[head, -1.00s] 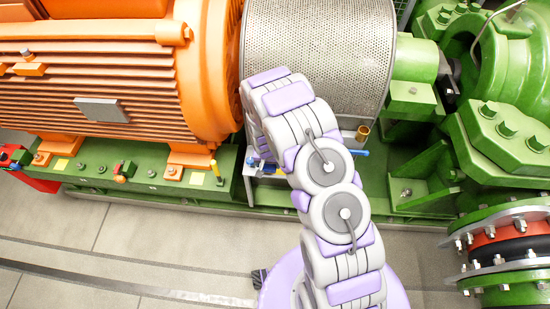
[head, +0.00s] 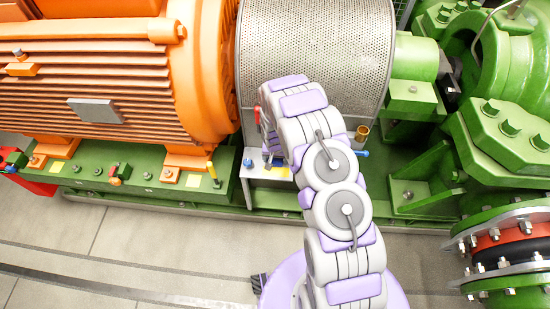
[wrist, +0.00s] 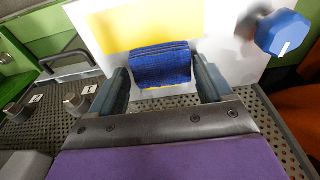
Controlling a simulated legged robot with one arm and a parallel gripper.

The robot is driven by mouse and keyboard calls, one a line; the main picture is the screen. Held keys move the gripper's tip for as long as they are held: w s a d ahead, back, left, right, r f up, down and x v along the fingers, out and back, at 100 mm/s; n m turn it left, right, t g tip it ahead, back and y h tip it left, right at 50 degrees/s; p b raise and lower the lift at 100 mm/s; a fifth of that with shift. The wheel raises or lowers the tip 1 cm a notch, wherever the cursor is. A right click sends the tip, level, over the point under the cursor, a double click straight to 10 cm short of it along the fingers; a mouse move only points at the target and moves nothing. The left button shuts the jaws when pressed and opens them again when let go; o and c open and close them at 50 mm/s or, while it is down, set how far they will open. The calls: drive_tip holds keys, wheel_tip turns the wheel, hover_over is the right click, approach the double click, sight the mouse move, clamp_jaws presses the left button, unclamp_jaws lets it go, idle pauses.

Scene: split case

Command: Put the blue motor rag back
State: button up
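The blue motor rag (wrist: 160,66) is a small, folded, dark blue cloth with stitched lines. In the wrist view it spans the gap between the two fingers of my gripper (wrist: 163,82), meeting both finger ends, so the gripper appears shut on it. Behind it is a yellow patch (wrist: 115,30) on a white plate (wrist: 225,85). How far the rag is from the plate is hard to tell. In the head view my gripper (head: 268,158) is partly hidden by my arm, above the white plate (head: 246,172).
A blue hexagonal knob-like object (wrist: 284,32) stands at the plate's right in the wrist view. A red-handled item (head: 257,115) stands behind my arm. A brass cup (head: 362,133) is right of the arm. The orange motor (head: 100,75) and perforated guard (head: 315,50) rise behind.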

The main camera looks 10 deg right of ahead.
drive_tip(key=o, duration=0.3)
drive_tip(key=shift+d, duration=0.15)
drive_tip(key=shift+a, duration=0.25)
drive_tip(key=shift+a+r, duration=0.15)
drive_tip(key=shift+r, duration=0.25)
wheel_tip(320, 180, up, 12)
drive_tip(key=s+p, duration=0.2)
drive_tip(key=p, duration=0.1)
wheel_tip(320, 180, up, 12)
hover_over(275, 164)
drive_tip(key=s+d, duration=0.1)
drive_tip(key=s, duration=0.5)
drive_tip(key=s+r+n+g, duration=0.1)
drive_tip(key=s+r, duration=0.5)
drive_tip(key=r, duration=0.2)
drive_tip(key=s+r+n, duration=0.1)
drive_tip(key=s+r, duration=0.3)
drive_tip(key=s, duration=0.5)
drive_tip(key=s+r+g, duration=0.1)
drive_tip(key=s+r, duration=0.3)
drive_tip(key=s, duration=0.5)
drive_tip(key=s+r+n+g, duration=0.1)
drive_tip(key=s+r, duration=0.3)
drive_tip(key=s, duration=0.6)
drive_tip(key=shift+s+a+r+n, duration=0.1)
drive_tip(key=shift+a+r+n, duration=0.2)
drive_tip(key=shift+r, duration=0.05)
